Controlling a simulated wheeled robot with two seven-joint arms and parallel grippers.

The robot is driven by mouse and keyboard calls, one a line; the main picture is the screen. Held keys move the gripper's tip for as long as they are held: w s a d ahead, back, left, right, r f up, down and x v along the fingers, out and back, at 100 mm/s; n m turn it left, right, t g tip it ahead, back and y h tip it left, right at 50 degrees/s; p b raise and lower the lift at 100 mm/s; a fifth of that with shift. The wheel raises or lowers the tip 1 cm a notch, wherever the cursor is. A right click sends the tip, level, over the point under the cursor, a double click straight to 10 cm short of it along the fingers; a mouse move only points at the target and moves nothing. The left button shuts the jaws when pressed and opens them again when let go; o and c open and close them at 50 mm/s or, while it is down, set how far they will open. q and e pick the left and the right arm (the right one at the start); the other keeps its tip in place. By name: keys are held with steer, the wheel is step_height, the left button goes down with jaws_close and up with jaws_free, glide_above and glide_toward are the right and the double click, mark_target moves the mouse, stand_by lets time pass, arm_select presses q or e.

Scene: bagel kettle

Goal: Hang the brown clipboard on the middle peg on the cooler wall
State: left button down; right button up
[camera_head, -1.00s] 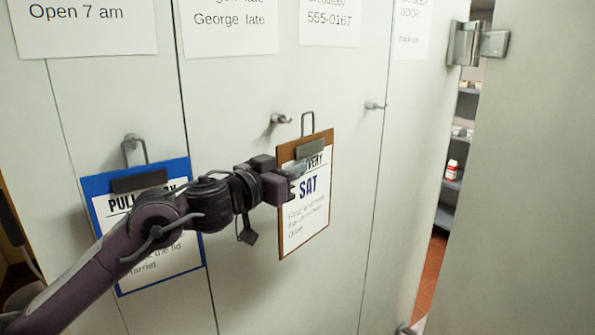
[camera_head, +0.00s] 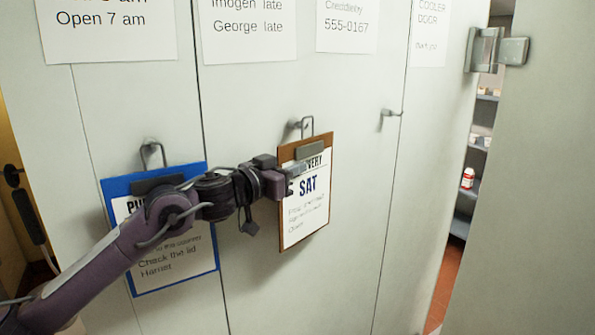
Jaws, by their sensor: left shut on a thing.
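The brown clipboard (camera_head: 287,205) hangs upright in front of the cooler wall (camera_head: 340,90), with a sheet reading "SAT" and a wire loop (camera_head: 304,118) at its top. My left gripper (camera_head: 291,181) is shut on the clipboard's left edge, below its metal clip. The middle peg (camera_head: 293,124) shows right at the wire loop, its tip overlapping the loop. I cannot tell whether the loop is around the peg or only in front of it. My right gripper is not in view.
A blue clipboard (camera_head: 206,265) hangs from the left peg (camera_head: 149,146), partly behind my left arm. The right peg (camera_head: 391,113) is empty. Paper notices (camera_head: 248,30) line the wall above. An open doorway with shelves (camera_head: 470,200) is at the right.

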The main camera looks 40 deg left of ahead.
arm_select(q)
steer(key=shift+w+a+f, duration=0.35)
steer(key=shift+a+f, duration=0.3)
steer(key=shift+a, duration=0.2)
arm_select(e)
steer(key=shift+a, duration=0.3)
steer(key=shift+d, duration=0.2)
